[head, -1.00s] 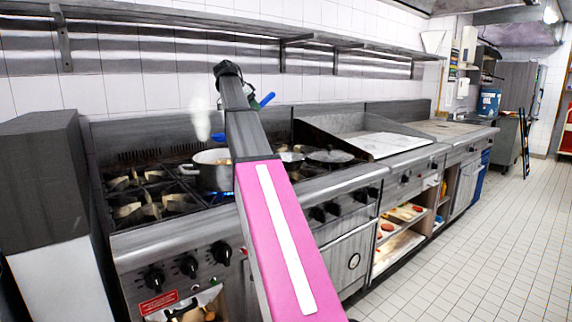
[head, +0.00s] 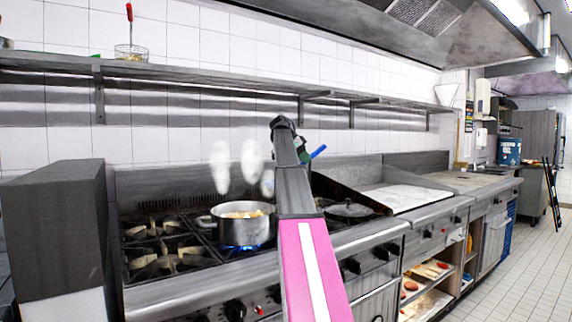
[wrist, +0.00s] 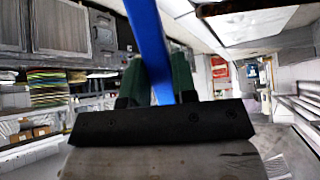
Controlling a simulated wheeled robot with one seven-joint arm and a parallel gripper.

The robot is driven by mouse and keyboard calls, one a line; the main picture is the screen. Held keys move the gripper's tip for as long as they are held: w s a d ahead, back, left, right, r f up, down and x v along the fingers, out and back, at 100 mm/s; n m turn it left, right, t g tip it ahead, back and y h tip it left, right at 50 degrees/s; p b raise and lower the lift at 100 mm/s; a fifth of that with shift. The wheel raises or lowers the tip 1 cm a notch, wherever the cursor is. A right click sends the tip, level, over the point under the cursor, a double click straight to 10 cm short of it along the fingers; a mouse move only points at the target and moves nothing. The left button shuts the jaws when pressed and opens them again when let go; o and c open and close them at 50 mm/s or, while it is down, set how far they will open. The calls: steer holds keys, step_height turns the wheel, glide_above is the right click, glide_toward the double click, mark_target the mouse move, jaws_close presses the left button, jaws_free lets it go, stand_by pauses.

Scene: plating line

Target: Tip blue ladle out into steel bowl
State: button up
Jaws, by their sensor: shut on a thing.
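My gripper (wrist: 156,88) is shut on the blue handle of the blue ladle (wrist: 148,35), which passes between its green fingers in the wrist view. In the head view a short blue end of the ladle (head: 318,151) sticks out to the right of my arm's far end, above the stove. The ladle's cup is hidden, so I cannot tell its tilt or what is in it. I cannot make out the steel bowl for sure; a grey rounded thing (head: 6,43) is cut off at the shelf's left end.
A pot of yellowish food (head: 243,224) stands over a blue flame, with steam above. A pan (head: 349,210) is right of my arm. A long wall shelf (head: 210,83) runs behind and carries a clear container (head: 130,52) with a red-handled tool. A dark block (head: 60,230) stands left.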

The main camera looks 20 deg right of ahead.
steer(key=s+d+r+m+g, duration=0.1)
steer(key=s+d+m+g, duration=0.15)
steer(key=d, duration=1.15)
steer(key=s+a+f+m+t+h, duration=0.5)
steer(key=s+f+t, duration=0.5)
steer(key=f, duration=0.3)
steer(key=shift+s+m+h, duration=0.3)
steer(key=shift+m+h, duration=0.55)
steer(key=shift+h, duration=0.55)
steer(key=shift+d, duration=0.1)
stand_by(0.5)
